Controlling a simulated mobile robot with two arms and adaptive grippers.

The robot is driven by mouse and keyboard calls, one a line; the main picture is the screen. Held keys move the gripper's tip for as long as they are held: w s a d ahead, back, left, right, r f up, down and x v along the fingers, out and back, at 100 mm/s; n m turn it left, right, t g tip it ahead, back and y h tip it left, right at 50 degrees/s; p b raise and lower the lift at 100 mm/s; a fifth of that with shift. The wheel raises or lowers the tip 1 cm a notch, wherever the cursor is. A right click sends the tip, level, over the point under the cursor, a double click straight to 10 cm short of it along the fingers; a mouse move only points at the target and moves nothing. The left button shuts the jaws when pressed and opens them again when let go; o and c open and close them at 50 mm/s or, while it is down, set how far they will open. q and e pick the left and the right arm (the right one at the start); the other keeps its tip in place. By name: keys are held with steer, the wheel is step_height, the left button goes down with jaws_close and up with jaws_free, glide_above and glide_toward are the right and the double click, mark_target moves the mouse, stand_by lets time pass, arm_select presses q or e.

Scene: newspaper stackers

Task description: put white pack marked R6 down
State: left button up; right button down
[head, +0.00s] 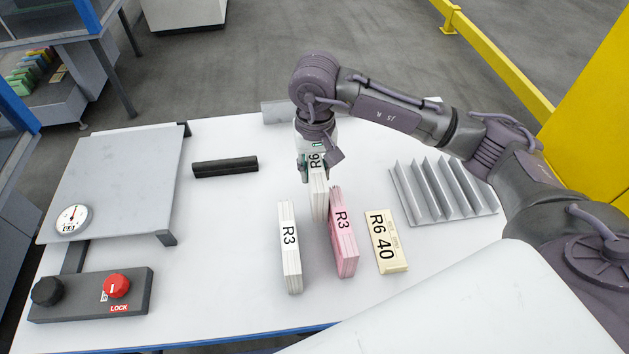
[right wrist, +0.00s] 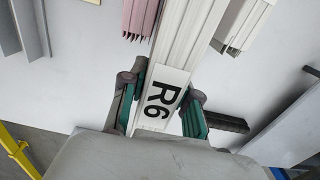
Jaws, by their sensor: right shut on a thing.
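The white pack marked R6 (head: 318,198) is upright near the middle of the white table, just behind two other packs. It also shows in the right wrist view (right wrist: 190,50), with its R6 label between my fingers. My right gripper (head: 315,165) is shut on its labelled top end; the wrist view shows both green-padded fingers (right wrist: 163,108) against its sides. Whether the pack's lower end touches the table cannot be told. My left gripper is not in view.
A white R3 pack (head: 290,250) and a pink R3 pack (head: 342,240) stand close in front. A cream R6 40 pack (head: 388,245) lies to the right. A grey ridged rack (head: 440,195), black bar (head: 225,167) and lock box (head: 75,300) are also on the table (head: 215,260).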

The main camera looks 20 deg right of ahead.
steer(key=shift+f, duration=2.5)
steer(key=shift+f, duration=0.2)
steer(key=c, duration=0.8)
jaws_free()
steer(key=shift+c, duration=0.2)
steer(key=shift+r, duration=0.15)
